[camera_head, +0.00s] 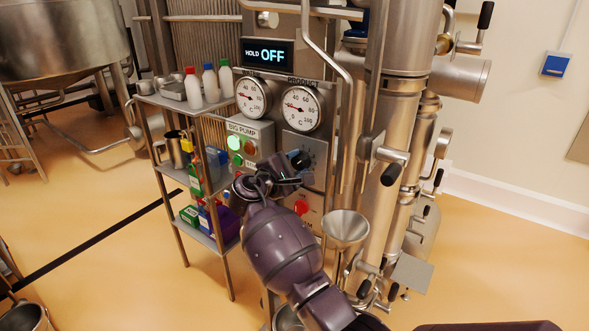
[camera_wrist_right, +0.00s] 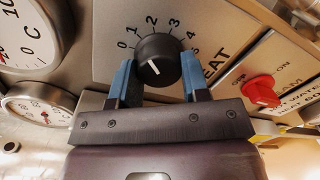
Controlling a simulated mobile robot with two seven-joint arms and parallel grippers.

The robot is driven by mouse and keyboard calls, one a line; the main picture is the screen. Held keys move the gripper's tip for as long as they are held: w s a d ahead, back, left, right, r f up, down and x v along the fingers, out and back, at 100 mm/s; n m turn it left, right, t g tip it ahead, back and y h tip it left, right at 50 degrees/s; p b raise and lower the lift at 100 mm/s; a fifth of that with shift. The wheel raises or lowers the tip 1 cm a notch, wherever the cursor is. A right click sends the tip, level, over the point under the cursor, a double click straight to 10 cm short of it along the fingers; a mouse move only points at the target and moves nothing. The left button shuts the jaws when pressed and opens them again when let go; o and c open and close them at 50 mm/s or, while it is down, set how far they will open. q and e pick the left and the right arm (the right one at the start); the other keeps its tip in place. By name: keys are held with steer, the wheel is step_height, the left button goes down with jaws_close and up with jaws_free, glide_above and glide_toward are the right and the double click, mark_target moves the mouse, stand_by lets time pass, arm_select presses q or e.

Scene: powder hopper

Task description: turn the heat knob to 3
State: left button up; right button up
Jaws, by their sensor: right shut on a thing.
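The heat knob (camera_wrist_right: 158,50) is round and black with a short white mark, on a grey panel with a printed scale from 0 to 5. In the right wrist view, my right gripper (camera_wrist_right: 156,75) has its blue fingers on both sides of the knob and is shut on it. The white mark shows on the knob's face, but I cannot tell for sure which number it points to. In the head view, my right gripper (camera_head: 297,162) is at the panel below the product gauge and mostly hides the knob. My left gripper is not in view.
A red knob (camera_wrist_right: 261,91) sits right of the heat knob in the wrist view. Two round gauges (camera_head: 253,97) and a display (camera_head: 267,53) reading HOLD OFF are above. A funnel (camera_head: 345,229) stands beside my right arm. A shelf (camera_head: 190,104) with bottles is left.

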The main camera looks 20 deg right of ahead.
steer(key=m+b, duration=0.1)
steer(key=m, duration=0.2)
steer(key=shift+m+b, duration=0.3)
steer(key=m+b, duration=0.2)
steer(key=m, duration=0.2)
steer(key=shift+r+m, duration=0.1)
steer(key=shift+m, duration=0.2)
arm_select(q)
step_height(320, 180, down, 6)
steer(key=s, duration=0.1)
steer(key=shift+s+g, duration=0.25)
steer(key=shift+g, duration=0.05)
arm_select(e)
steer(key=shift+m, duration=0.3)
steer(key=shift+r, duration=0.1)
steer(key=o, duration=0.9)
steer(key=shift+d, duration=0.1)
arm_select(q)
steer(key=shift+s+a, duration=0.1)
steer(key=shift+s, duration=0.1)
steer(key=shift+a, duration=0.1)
